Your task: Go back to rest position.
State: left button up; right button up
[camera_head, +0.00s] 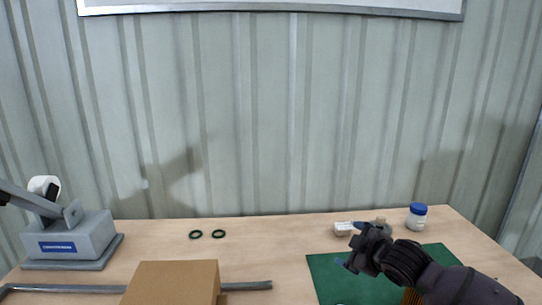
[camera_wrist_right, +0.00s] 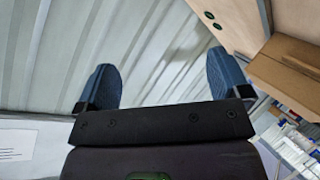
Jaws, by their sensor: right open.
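My right gripper (camera_head: 351,246) is open above the left part of the green mat (camera_head: 327,277), at the right of the table. In the right wrist view, its two blue fingers (camera_wrist_right: 163,82) stand wide apart with nothing between them; the ribbed wall shows behind the gap. My right forearm hides part of the mat. My left gripper is not in view.
A cardboard box (camera_head: 172,281) and a grey bar (camera_head: 245,286) are at the table's front. Two dark green rings (camera_head: 195,235) lie behind. A grey device (camera_head: 68,240) stands left. A white block (camera_head: 343,229) and blue-capped jar (camera_head: 416,218) stand at the back right.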

jog(key=s+d+f+m+h, duration=0.1)
jog(key=s+f+m, duration=0.3)
jog(key=s+f, duration=0.4)
jog(key=s+d+f+m+h, duration=0.2)
jog(key=s+d+f+m, duration=0.2)
jog(key=s+f, duration=0.5)
jog(key=s+d+f+m+h, duration=0.1)
jog(key=s+f+m, duration=0.3)
jog(key=s, duration=1.3)
notch_tip(320, 180, down, 4)
jog(key=shift+s+d+f+m+g+h, duration=0.2)
jog(key=shift+d+f+m+g+h, duration=0.15)
jog(key=shift+d, duration=0.45)
